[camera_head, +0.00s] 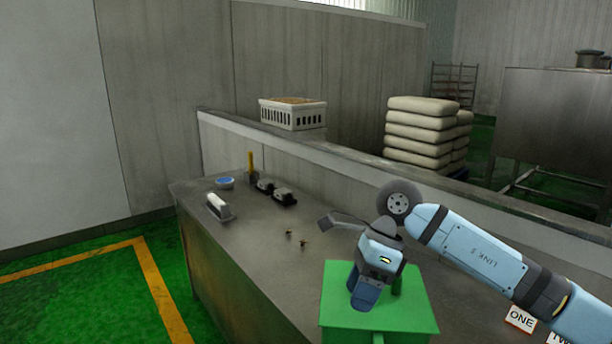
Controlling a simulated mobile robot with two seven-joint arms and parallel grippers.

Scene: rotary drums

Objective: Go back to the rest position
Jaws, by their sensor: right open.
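My right arm comes in from the right edge, bent at the wrist. My right gripper (361,292) points down over a green box-like object (410,313) on the grey worktop (265,255). Its dark blue fingers are open, and I see nothing held between them. A green upright part of the box shows just right of the fingers; I cannot tell whether they touch it. The gripper hides part of the box's top. My left gripper is out of view.
A low wall (330,165) runs behind. "ONE" label (521,319) lies at right. Green floor at left is clear.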

